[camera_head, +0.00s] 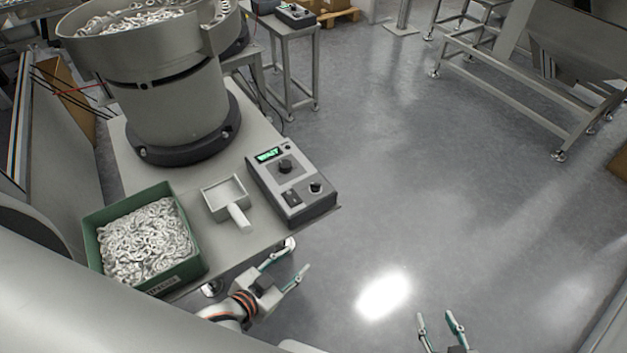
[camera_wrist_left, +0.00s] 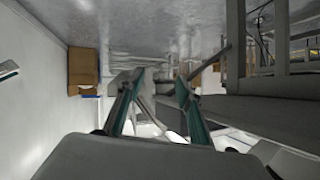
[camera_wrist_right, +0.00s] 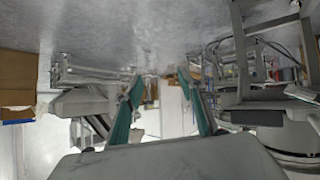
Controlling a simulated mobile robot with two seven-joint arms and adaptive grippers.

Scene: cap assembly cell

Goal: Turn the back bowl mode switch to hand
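A grey control box (camera_head: 291,188) sits at the right edge of the near table, with a lit green display, a large black knob (camera_head: 285,167), a smaller knob (camera_head: 316,187) and a dark switch (camera_head: 292,197). A second control box (camera_head: 295,15) with a green display stands on a farther table at the top; its knobs are too small to make out. I cannot read which box belongs to the back bowl. My left gripper (camera_head: 287,267) is open and empty, off the near table's front edge below the near box. My right gripper (camera_head: 436,320) is open and empty over the floor.
A feeder bowl (camera_head: 165,100) full of rings stands behind a green bin (camera_head: 190,240) of rings and a grey scoop (camera_head: 226,197) on the near table. Open floor (camera_head: 400,190) lies to the right. A metal frame (camera_head: 510,85) stands at the upper right.

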